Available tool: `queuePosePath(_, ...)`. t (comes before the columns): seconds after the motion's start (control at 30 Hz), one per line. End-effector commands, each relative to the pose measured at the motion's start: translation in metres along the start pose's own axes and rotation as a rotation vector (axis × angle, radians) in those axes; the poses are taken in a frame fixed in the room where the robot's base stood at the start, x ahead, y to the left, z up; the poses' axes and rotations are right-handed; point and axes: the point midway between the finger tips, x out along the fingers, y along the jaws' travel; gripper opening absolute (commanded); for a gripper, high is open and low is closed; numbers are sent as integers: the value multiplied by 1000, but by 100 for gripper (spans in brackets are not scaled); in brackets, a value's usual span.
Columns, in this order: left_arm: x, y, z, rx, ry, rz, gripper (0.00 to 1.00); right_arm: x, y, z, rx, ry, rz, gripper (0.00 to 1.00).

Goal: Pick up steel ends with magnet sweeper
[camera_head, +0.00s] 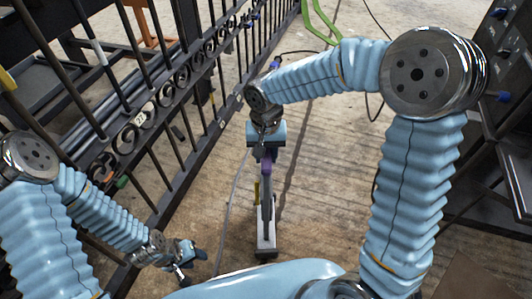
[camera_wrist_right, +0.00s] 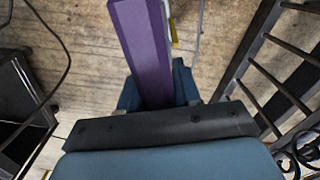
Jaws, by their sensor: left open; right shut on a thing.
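The magnet sweeper (camera_head: 266,205) stands near the middle of the head view, its long shaft running down to a pale grey head (camera_head: 266,243) at the floor. Its purple handle (camera_wrist_right: 142,45) fills the top middle of the right wrist view. My right gripper (camera_head: 265,152) is shut on the handle. My left gripper (camera_head: 190,262) is open and empty at lower left, apart from the sweeper and near the gate. I cannot make out any steel ends on the floor.
A black scroll gate (camera_head: 160,110) runs along the left. Dark metal furniture (camera_head: 485,170) stands at the right. A thin cable (camera_head: 233,185) lies left of the sweeper, and a green hose (camera_head: 318,24) lies at the back. The wooden-looking floor (camera_head: 325,180) right of the sweeper is clear.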

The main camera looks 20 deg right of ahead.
Motion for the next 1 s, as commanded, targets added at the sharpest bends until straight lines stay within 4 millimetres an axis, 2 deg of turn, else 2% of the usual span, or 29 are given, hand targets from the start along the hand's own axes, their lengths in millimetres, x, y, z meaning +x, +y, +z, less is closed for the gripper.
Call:
queuePosePath(0.03,-5,2,0,0,0,0,43,-8,-1,-1,0,5,-3,0)
queuePosePath(0.8,-45,16,-1,0,0,0,43,-66,-1,0,0,5,-3,0)
queuePosePath(1.0,-46,17,-1,0,0,0,43,-69,-1,0,0,4,-3,0)
